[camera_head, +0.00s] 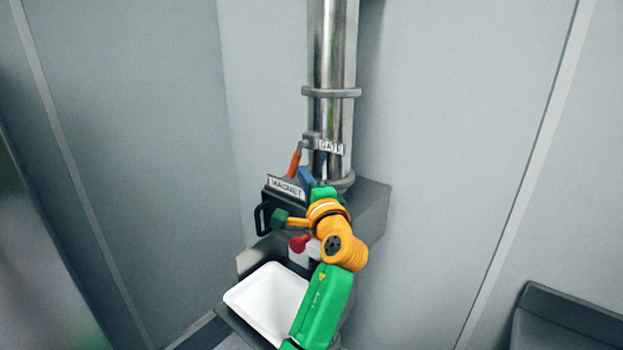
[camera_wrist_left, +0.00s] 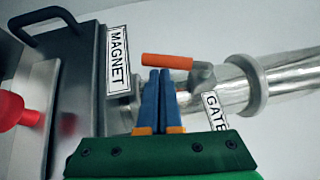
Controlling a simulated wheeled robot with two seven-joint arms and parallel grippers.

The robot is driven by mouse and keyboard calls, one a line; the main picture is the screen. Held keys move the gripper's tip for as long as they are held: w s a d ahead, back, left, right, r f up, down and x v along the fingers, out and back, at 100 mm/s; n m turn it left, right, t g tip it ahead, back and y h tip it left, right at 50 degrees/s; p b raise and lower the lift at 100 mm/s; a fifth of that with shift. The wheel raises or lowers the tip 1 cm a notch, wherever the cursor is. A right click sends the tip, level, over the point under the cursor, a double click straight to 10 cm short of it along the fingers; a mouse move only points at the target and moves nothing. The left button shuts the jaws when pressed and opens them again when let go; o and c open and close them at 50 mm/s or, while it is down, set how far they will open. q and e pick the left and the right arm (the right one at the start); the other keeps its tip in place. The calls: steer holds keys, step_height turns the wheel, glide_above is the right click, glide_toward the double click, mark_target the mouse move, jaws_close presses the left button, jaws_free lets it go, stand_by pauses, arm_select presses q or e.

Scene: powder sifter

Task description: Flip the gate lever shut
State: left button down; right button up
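The gate lever has an orange handle (camera_head: 295,164) and a grey pivot on the steel pipe, beside the GATE label (camera_head: 331,147). In the head view the handle hangs down and slightly left from the pivot. My left gripper (camera_head: 304,175) is just below and right of the handle, its blue fingers pointing up toward it. In the left wrist view the two fingers (camera_wrist_left: 158,72) are together with nothing between them. The orange handle (camera_wrist_left: 167,61) crosses just beyond their tips; I cannot tell whether they touch. My right gripper is not in view.
A dark box labelled MAGNET (camera_head: 286,188) with a black handle (camera_head: 262,218) is left of my gripper. A red knob (camera_head: 299,243) sits below it, partly behind my arm. A white tray (camera_head: 250,300) stands at the bottom. Grey walls surround the pipe (camera_head: 331,60).

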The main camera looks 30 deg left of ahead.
arm_select(q)
steer(key=shift+d, duration=0.1)
steer(key=b+v, duration=0.3)
steer(key=v, duration=0.4)
stand_by(0.4)
